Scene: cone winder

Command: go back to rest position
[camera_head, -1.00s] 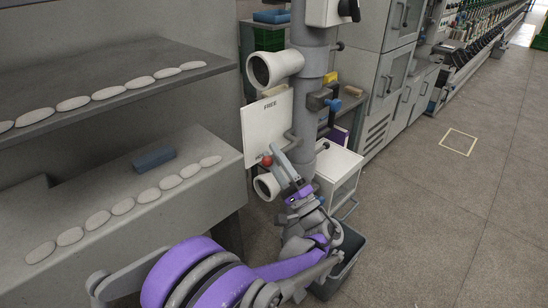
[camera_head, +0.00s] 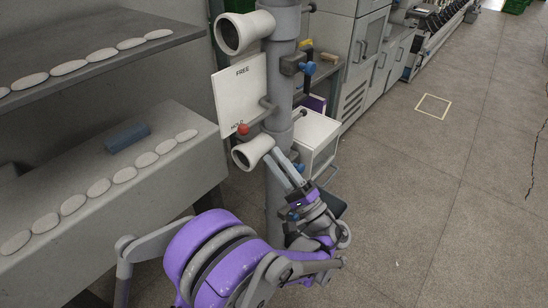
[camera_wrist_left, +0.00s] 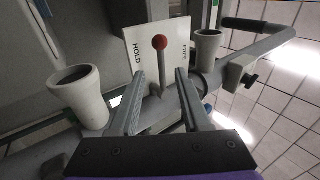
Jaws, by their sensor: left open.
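A white board (camera_head: 238,92) with FREE at its top and HOLD at its bottom is fixed to the grey post (camera_head: 282,95). A lever with a red ball knob (camera_head: 243,129) stands at the board's lower end, by the word HOLD. In the left wrist view the red knob (camera_wrist_left: 160,42) stands in front of the board (camera_wrist_left: 150,32), beyond the fingertips. My left gripper (camera_head: 278,160) is below and to the right of the knob, apart from it. In the left wrist view my left gripper (camera_wrist_left: 160,75) is open with nothing held. My right gripper is not in view.
White funnel mouths, an upper (camera_head: 243,32) and a lower one (camera_head: 251,152), stick out from the post. Shelves with several white oval pieces and a blue block (camera_head: 127,138) are at left. A white box (camera_head: 312,138) stands behind the post. The floor at right is clear.

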